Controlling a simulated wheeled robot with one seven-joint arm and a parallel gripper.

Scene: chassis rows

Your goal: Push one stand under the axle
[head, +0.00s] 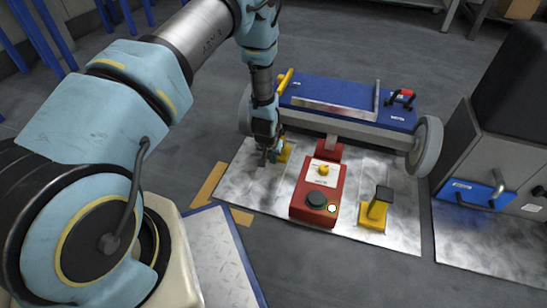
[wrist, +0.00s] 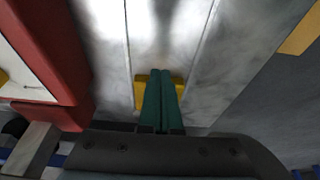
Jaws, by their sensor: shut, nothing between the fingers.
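The chassis (head: 340,100) has a blue top and rests on a grey axle (head: 370,132) with a wheel at each end. One yellow stand (head: 284,153) is near the axle's left part, mostly hidden by my gripper. Its yellow base shows on both sides of my fingers in the wrist view (wrist: 140,92). A second yellow stand (head: 374,213) with a black top stands in front of the axle's right part, apart from it. My gripper (head: 267,160) is shut and empty, with its green fingertips (wrist: 161,98) low at the left stand. I cannot tell whether they touch it.
A red jack (head: 318,190) stands between the two stands, its far end at the axle. It also shows in the wrist view (wrist: 50,60). A grey cabinet (head: 480,165) with a blue drawer is at the right. The metal floor plate (head: 265,190) is bare before the left stand.

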